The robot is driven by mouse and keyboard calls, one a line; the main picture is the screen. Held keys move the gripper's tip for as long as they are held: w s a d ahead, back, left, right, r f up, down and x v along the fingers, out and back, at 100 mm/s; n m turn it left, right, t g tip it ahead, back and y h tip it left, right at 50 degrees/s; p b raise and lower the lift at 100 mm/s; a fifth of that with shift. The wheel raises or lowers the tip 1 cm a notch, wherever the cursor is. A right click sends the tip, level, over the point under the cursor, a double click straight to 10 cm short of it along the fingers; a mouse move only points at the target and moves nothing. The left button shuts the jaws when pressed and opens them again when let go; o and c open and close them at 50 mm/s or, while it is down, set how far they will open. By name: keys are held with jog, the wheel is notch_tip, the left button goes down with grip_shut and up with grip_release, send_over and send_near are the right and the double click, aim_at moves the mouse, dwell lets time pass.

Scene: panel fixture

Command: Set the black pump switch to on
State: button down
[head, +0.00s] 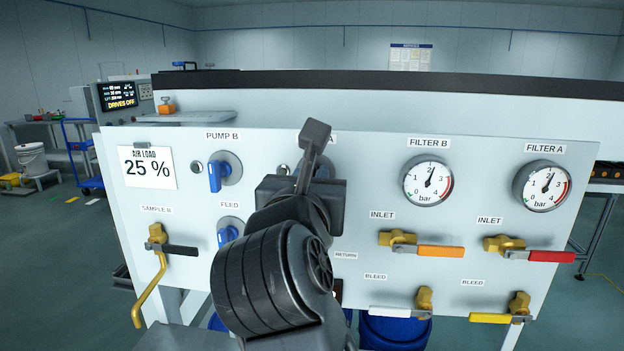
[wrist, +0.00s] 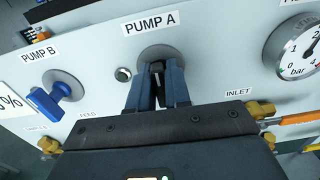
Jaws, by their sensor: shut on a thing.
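In the wrist view the black pump switch (wrist: 157,69) sits on a round grey plate (wrist: 158,53) under the PUMP A label (wrist: 150,22). My gripper (wrist: 158,82) is shut on it, with one blue-grey finger on each side of the handle. The handle looks roughly upright in line with the fingers; most of it is hidden between them, so its exact angle is hard to tell. In the head view my dark arm and gripper cover the switch and most of its label; a bit of the plate shows at the right.
A blue switch (head: 215,176) under PUMP B is to the left, with another blue switch (head: 227,236) at FEED below. Gauges (head: 428,182) and yellow valves with coloured levers (head: 420,246) are to the right. A small round dark button or lamp (wrist: 123,74) is beside the grey plate.

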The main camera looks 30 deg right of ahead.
jog(key=shift+f, duration=0.1)
jog(key=m+b, duration=0.4)
jog(key=m, duration=0.1)
jog(key=shift+f, duration=0.2)
jog(key=m+b, duration=0.4)
jog(key=b, duration=0.1)
jog(key=shift+s+d+f+m, duration=0.1)
jog(key=shift+f+m, duration=0.05)
jog(key=shift+m, duration=0.15)
jog(key=m+b, duration=0.5)
jog(key=b, duration=0.2)
jog(key=shift+f, duration=0.1)
jog(key=m+b, duration=0.2)
jog(key=b, duration=0.1)
jog(key=shift+d+m, duration=0.1)
jog(key=shift+m, duration=0.2)
jog(key=shift+m+b, duration=0.3)
jog(key=shift+b, duration=0.15)
jog(key=c, duration=1.2)
grip_release()
jog(key=shift+r, duration=0.25)
jog(key=shift+o, duration=0.2)
